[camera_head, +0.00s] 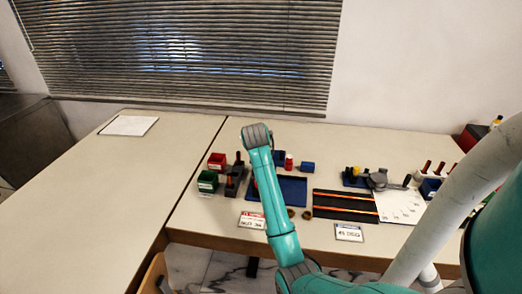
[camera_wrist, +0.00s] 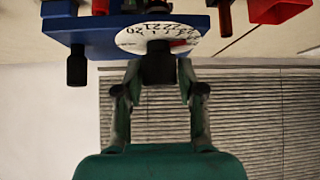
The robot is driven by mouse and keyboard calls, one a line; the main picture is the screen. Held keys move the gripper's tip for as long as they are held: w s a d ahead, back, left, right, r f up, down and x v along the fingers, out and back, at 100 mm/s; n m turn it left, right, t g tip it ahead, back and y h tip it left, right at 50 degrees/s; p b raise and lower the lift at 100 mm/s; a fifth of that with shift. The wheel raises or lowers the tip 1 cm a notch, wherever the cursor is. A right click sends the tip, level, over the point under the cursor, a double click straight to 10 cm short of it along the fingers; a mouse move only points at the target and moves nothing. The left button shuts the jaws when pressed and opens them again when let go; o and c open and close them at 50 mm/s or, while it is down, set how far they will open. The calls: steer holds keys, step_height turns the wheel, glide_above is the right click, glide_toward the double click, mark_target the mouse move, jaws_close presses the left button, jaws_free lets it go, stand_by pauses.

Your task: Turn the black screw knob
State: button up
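The wrist view looks upside down. A black screw knob (camera_wrist: 158,66) stands at the centre of a white numbered dial (camera_wrist: 160,35) on a blue block (camera_wrist: 110,30). My gripper (camera_wrist: 159,75) has one finger on each side of this knob, with the fingertips very close to it. I cannot tell whether they touch it. A second black knob (camera_wrist: 76,66) sticks out from the block's left side, apart from the fingers. In the head view my arm covers the gripper, and I cannot make out the dial or its knob.
A red bin (camera_head: 217,161) and a green bin (camera_head: 207,182) stand left of my arm. A blue tray (camera_head: 291,190), a dark striped board (camera_head: 345,206) and a white sheet (camera_head: 398,205) lie to the right. The left table (camera_head: 95,185) is mostly clear.

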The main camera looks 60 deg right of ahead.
steer(key=shift+o, duration=0.9)
steer(key=v, duration=1.2)
